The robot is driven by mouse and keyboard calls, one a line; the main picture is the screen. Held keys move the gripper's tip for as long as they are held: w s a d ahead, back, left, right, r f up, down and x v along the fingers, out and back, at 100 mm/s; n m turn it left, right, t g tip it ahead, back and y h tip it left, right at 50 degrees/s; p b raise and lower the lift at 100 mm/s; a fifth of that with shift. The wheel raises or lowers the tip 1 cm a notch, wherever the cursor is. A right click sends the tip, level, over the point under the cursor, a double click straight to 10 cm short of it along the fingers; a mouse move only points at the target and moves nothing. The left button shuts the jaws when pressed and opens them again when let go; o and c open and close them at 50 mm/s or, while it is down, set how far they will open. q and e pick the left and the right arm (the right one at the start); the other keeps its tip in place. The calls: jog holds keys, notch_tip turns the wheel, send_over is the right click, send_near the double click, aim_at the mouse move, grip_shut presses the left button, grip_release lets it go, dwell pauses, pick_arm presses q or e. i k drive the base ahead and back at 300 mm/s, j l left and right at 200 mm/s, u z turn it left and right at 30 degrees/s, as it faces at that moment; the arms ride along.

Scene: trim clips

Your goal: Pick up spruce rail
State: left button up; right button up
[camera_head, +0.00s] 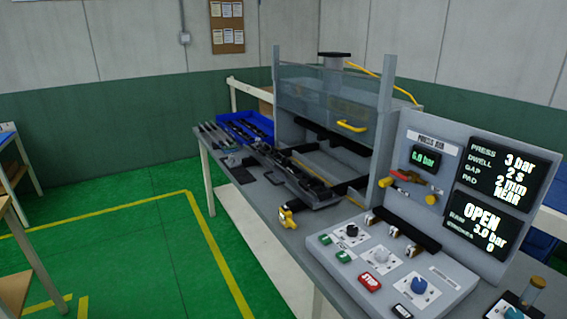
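I cannot tell for sure which thing is the spruce rail. Several thin grey strips (216,137) lie side by side at the far left end of the grey workbench (262,213). A dark tray (316,196) with long narrow dark parts lies in front of the press. A blue bin (246,127) with dark parts stands at the back of the bench. Neither of my grippers shows in the head view.
The press (337,92) has a clear guard with a yellow handle (351,126). Its control panel (392,262) and screen (497,190) reading OPEN stand at the right. A yellow-black tool (290,211) lies near the bench's front edge. Green floor (130,240) is clear at left.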

aim_at(315, 188)
jog(key=i+j, duration=0.2)
jog(key=i, duration=0.2)
jog(key=i+j+u, duration=0.1)
jog(key=i+j, duration=0.35)
jog(key=i, duration=0.3)
